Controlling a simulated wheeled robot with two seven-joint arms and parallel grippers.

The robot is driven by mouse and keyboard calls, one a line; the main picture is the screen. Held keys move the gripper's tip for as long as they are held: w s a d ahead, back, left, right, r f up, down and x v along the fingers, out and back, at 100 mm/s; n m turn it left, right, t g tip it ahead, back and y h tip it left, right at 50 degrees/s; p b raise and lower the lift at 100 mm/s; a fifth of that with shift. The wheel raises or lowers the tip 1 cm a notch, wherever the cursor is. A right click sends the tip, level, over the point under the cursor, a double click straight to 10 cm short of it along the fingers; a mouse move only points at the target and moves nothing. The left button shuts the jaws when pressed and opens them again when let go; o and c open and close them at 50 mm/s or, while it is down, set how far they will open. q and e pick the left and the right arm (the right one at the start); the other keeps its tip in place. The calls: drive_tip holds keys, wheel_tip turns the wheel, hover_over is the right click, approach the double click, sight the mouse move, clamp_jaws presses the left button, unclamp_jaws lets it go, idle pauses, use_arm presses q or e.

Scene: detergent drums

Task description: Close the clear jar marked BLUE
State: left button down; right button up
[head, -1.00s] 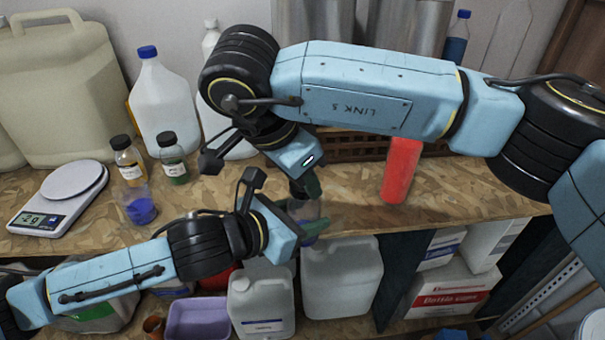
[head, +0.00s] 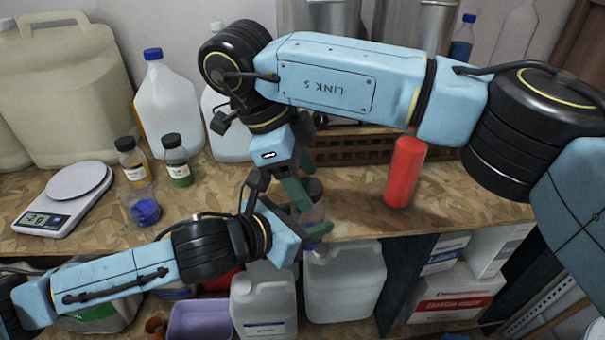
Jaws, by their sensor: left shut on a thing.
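A clear jar (head: 309,212) with a dark lid (head: 312,188) at its top and blue at its bottom is at the bench's front edge. My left gripper (head: 314,226) is shut around the jar's body, and its fingers hide part of it. Any marking on the jar is hidden or too small to read. My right gripper (head: 303,180) is above and beside the lid, its green fingers apart. Whether a finger touches the lid, and whether the lid sits fully down, I cannot tell.
A clear container of blue powder (head: 145,211), two black-capped jars (head: 133,165) (head: 176,165) and a scale (head: 62,205) stand at left. A red cylinder (head: 404,174) stands right of the grippers. Jugs (head: 344,285) and a purple tub (head: 200,318) are below.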

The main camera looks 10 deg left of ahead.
drive_tip(key=shift+r, duration=2.3)
drive_tip(key=shift+c, duration=0.3)
drive_tip(key=n, duration=0.2)
drive_tip(key=n+y, duration=0.1)
drive_tip(key=n, duration=0.1)
drive_tip(key=shift+d+r, duration=0.15)
drive_tip(key=shift+r, duration=0.05)
drive_tip(key=n, duration=0.1)
drive_tip(key=n+y, duration=0.1)
drive_tip(key=n, duration=0.1)
drive_tip(key=shift+w+d+r, duration=0.1)
drive_tip(key=shift+r, duration=0.2)
drive_tip(key=n, duration=0.2)
drive_tip(key=n+y, duration=0.1)
drive_tip(key=n, duration=0.1)
drive_tip(key=shift+d+r, duration=0.1)
drive_tip(key=shift+r, duration=0.3)
drive_tip(key=n, duration=0.2)
drive_tip(key=r+n+y, duration=0.1)
drive_tip(key=n, duration=0.1)
drive_tip(key=shift+d+r+n+g+y, duration=0.1)
drive_tip(key=shift+n+g+y, duration=0.2)
